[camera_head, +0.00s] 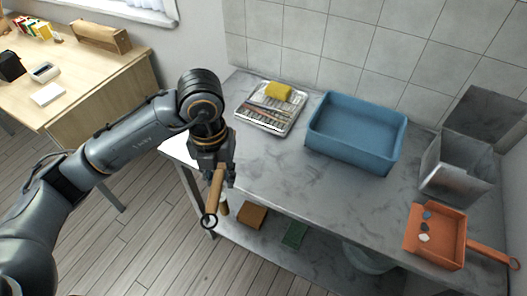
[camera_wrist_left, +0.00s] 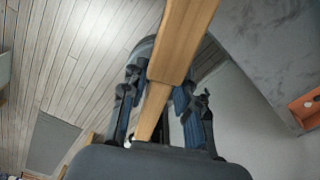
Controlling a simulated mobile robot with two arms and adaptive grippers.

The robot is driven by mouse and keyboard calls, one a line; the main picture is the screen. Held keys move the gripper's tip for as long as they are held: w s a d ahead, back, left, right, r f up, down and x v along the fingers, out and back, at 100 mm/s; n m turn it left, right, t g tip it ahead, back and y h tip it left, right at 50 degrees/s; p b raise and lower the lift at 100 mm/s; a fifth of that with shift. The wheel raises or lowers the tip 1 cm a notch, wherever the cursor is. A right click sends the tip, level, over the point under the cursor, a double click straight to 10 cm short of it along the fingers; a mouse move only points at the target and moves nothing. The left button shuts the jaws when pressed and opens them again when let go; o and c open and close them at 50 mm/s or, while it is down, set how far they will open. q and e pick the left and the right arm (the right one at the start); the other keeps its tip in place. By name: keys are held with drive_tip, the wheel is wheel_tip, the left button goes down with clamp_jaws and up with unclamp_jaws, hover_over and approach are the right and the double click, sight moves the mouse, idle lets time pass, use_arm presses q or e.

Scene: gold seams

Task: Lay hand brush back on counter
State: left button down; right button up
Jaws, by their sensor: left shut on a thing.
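The hand brush (camera_head: 215,188) shows as a light wooden piece with a dark ring at its lower end. My left gripper (camera_head: 222,176) is shut on it, at the front left edge of the counter. In the left wrist view the wooden brush (camera_wrist_left: 184,40) runs between the two fingers of the left gripper (camera_wrist_left: 163,100) and out of the top of the picture. Its bristles cannot be made out. The grey marbled counter (camera_head: 290,178) lies to the right of the gripper. My right gripper is in neither view.
A blue basin (camera_head: 352,150) stands at the back of the counter, left of a metal bin (camera_head: 455,172). A tray (camera_head: 247,122) with a yellow sponge (camera_head: 279,91) is at the back left. An orange dustpan (camera_head: 418,248) holding small pieces lies at the right. The counter's middle front is clear.

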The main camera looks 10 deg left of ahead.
use_arm(q)
drive_tip(key=w+a+f, duration=0.1)
drive_tip(key=w+f, duration=0.2)
drive_tip(key=w, duration=0.1)
drive_tip(key=w+a+f+p, duration=0.1)
drive_tip(key=w+f, duration=0.1)
drive_tip(key=w, duration=0.2)
drive_tip(key=w+a+f+p, duration=0.1)
drive_tip(key=w+f, duration=0.2)
drive_tip(key=w, duration=0.1)
drive_tip(key=shift+w+a+f, duration=0.2)
drive_tip(key=shift+w+f, duration=0.05)
drive_tip(key=shift+f, duration=0.1)
drive_tip(key=shift+w+a+f, duration=0.1)
drive_tip(key=shift+w+f, duration=0.25)
drive_tip(key=shift+f, duration=0.15)
wheel_tip(320, 180, down, 3)
drive_tip(key=shift+w+f+p, duration=0.1)
drive_tip(key=shift+p, duration=0.35)
drive_tip(key=shift+f, duration=0.15)
drive_tip(key=shift+f, duration=0.15)
drive_tip(key=c, duration=1)
unclamp_jaws()
